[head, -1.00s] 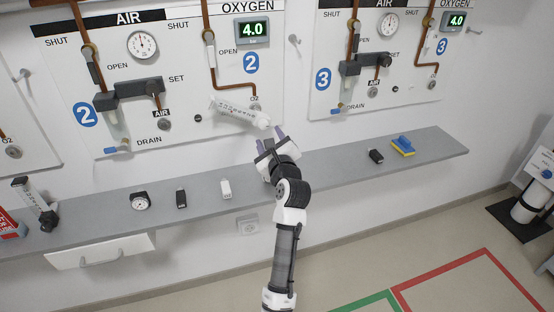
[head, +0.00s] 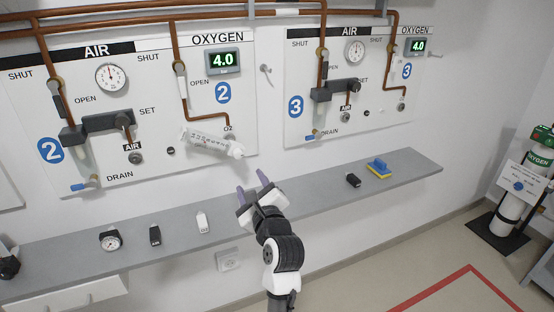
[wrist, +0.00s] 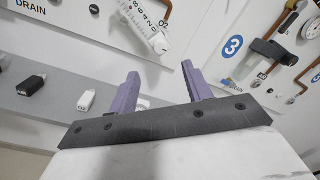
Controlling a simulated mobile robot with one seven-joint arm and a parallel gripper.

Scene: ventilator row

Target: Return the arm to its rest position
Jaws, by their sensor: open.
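My gripper (head: 254,189) is raised in front of the grey shelf, below the white tube with a printed scale (head: 212,143) at panel 2. Its two purple fingers are apart with nothing between them. In the wrist view the open fingers of my gripper (wrist: 160,95) point toward the wall. The scale tube also shows in the wrist view (wrist: 146,22), beyond the fingers and apart from them. The tube is tilted near the O2 outlet of panel 2.
The grey shelf (head: 320,197) carries a round gauge (head: 110,239), a black block (head: 155,235), a white block (head: 203,222), another black block (head: 353,180) and a blue-yellow sponge (head: 379,168). An oxygen cylinder (head: 514,205) stands at the right. The floor (head: 400,270) at front right is clear.

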